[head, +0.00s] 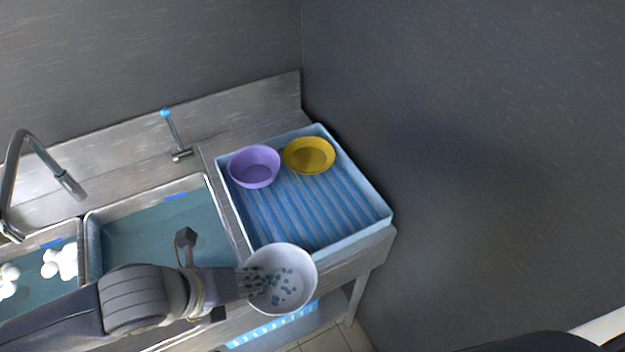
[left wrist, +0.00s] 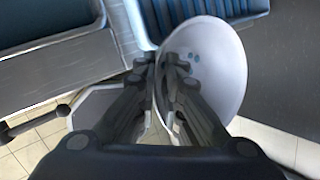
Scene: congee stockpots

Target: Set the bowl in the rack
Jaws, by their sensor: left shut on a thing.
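My left gripper (head: 252,283) is shut on the near left rim of a white bowl (head: 290,285) with teal spots inside. The bowl is held in the air, over the front edge of the rack as the head view shows it. In the left wrist view the fingers (left wrist: 168,75) pinch the wall of the bowl (left wrist: 222,65), which looks tilted there. The rack is a light-blue tray (head: 360,240) with blue ridges, on the counter to the right of the sinks. My right gripper is in neither view.
A purple bowl (head: 254,167) and a yellow bowl (head: 309,156) sit at the back of the rack. Its middle and front ridges are bare. A dark wall (head: 480,150) stands close on the right. A sink with water (head: 150,235) and a faucet (head: 45,160) lie left.

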